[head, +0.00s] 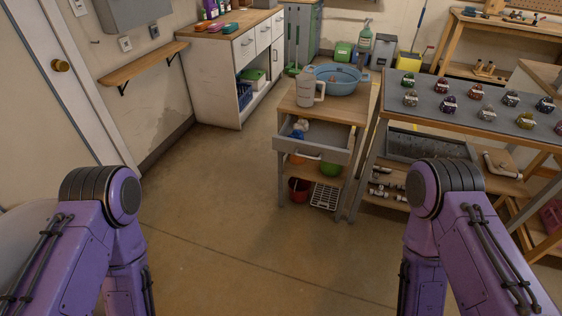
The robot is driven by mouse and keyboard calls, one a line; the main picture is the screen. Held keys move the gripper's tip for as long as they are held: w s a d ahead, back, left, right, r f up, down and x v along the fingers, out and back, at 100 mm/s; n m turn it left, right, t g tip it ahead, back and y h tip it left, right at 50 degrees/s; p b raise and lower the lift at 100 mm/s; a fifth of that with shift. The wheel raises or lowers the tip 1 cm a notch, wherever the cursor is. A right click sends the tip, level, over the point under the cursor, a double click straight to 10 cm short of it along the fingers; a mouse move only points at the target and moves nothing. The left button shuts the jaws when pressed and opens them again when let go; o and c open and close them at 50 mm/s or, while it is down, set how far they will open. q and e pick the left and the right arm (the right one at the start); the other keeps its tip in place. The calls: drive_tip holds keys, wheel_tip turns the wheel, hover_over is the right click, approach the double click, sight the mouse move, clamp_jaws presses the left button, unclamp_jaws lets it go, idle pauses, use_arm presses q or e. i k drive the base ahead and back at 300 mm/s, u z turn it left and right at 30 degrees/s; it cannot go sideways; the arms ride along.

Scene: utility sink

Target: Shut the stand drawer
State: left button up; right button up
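The wooden-topped stand (309,109) is ahead of me, slightly right of centre. Its grey drawer (313,151) is pulled open toward me, with white and blue items (299,130) inside. My two purple arms show at the lower left and lower right, well short of the stand. Both of my grippers are outside the view.
A workbench (455,106) with several small clamp-like items stands close against the stand's right side. A white cabinet (218,79) is at the back left. A red bucket (298,188) and white rack (324,195) sit low in the stand. The floor (225,235) before me is clear.

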sight(324, 140)
drive_tip(key=z, duration=0.55)
drive_tip(key=i, duration=0.6)
drive_tip(key=z, duration=0.5)
drive_tip(key=i, duration=0.8)
drive_tip(key=u, duration=0.9)
drive_tip(key=i, duration=0.45)
drive_tip(key=z, duration=0.75)
drive_tip(key=k, duration=0.7)
drive_tip(key=u, duration=0.8)
